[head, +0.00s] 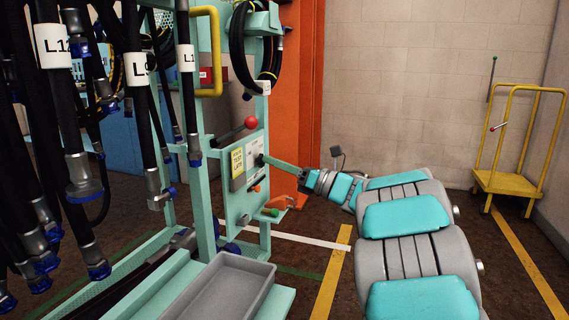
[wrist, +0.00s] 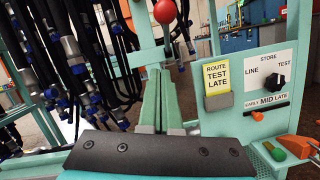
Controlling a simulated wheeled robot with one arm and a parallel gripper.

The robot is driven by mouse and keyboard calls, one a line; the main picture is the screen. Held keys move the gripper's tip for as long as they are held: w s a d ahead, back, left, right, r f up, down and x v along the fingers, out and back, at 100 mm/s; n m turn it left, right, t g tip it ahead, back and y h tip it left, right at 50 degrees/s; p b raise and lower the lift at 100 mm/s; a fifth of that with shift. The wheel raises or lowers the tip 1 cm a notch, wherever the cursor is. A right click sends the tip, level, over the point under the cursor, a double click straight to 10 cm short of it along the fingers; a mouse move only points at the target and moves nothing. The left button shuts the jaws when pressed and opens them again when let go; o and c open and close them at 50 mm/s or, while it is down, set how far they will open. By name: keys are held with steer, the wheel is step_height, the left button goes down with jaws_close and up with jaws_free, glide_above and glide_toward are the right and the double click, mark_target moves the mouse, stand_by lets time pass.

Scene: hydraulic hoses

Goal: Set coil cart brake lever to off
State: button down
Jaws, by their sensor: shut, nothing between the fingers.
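A lever with a red ball (head: 251,122) on a dark rod sticks out from the mint cart frame, above the control panel (head: 246,165). The red ball also shows at the top of the wrist view (wrist: 165,11). No label on it is readable, and I cannot tell whether it is the brake lever. My gripper (head: 268,159) reaches in from the right beside the panel. In the wrist view its mint fingers (wrist: 158,75) are shut and empty, pointing below the red ball and left of the panel. I cannot tell whether they touch the frame.
The panel has a black knob (wrist: 270,82), a yellow card (wrist: 217,77) and an orange slider (wrist: 257,115). Orange (wrist: 305,145) and green (wrist: 279,154) parts sit below. Black hoses (head: 75,130) hang left. A yellow cart (head: 510,150) stands far right; floor between is clear.

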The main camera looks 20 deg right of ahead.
mark_target(235, 132)
steer(key=w+a+r+p, duration=0.1)
steer(key=w+a+r, duration=0.2)
steer(key=w+r, duration=0.1)
steer(key=shift+w+r, duration=0.15)
steer(key=shift+r, duration=0.35)
steer(key=shift+r, duration=0.1)
steer(key=shift+a+r+g+h, duration=0.15)
steer(key=shift+r+g+h, duration=0.15)
steer(key=shift+r, duration=0.1)
